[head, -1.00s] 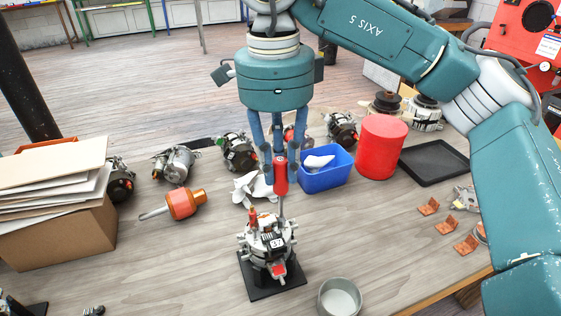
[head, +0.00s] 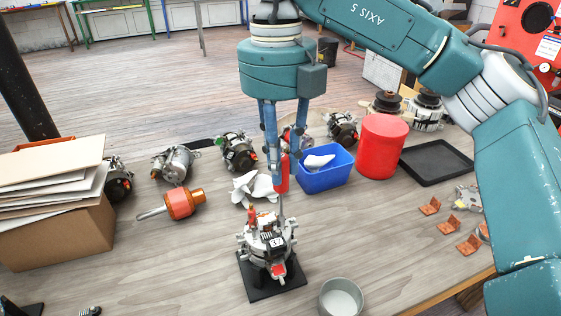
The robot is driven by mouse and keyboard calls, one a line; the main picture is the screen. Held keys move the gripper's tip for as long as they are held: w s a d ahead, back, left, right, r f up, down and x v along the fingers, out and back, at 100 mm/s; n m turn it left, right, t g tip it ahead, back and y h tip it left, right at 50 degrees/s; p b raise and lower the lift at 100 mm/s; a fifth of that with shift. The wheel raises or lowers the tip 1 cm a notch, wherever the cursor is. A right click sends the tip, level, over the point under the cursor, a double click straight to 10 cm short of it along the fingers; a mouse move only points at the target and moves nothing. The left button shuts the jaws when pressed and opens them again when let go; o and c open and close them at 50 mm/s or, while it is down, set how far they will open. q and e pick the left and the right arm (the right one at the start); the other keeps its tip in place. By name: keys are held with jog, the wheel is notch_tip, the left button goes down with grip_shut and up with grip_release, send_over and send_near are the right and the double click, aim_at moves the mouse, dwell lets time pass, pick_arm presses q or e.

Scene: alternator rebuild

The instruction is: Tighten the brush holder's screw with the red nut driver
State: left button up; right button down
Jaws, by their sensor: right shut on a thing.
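My right gripper (head: 280,180) points down over the middle of the table, shut on the red handle of the nut driver (head: 285,170). The driver is upright. Its thin shaft runs down to the top of the alternator (head: 266,238), which sits on a black stand (head: 272,288). The shaft's tip meets the rear of the alternator's top, where the brush holder and its screw are too small to make out. Whether the tip sits on the screw I cannot tell. My left gripper is not in view.
A blue bin (head: 326,172) and a white rag (head: 255,187) are close behind the driver. A red can (head: 382,147) and a black tray (head: 436,162) stand to the right. A round metal dish (head: 340,298) is in front.

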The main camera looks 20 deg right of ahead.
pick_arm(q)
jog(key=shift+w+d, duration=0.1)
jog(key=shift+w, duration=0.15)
pick_arm(e)
jog(key=m+b, duration=0.1)
jog(key=m, duration=0.3)
jog(key=shift+d, duration=0.1)
jog(key=m, duration=0.3)
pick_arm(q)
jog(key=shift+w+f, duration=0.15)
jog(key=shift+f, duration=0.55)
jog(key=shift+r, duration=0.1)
pick_arm(e)
jog(key=shift+r, duration=0.15)
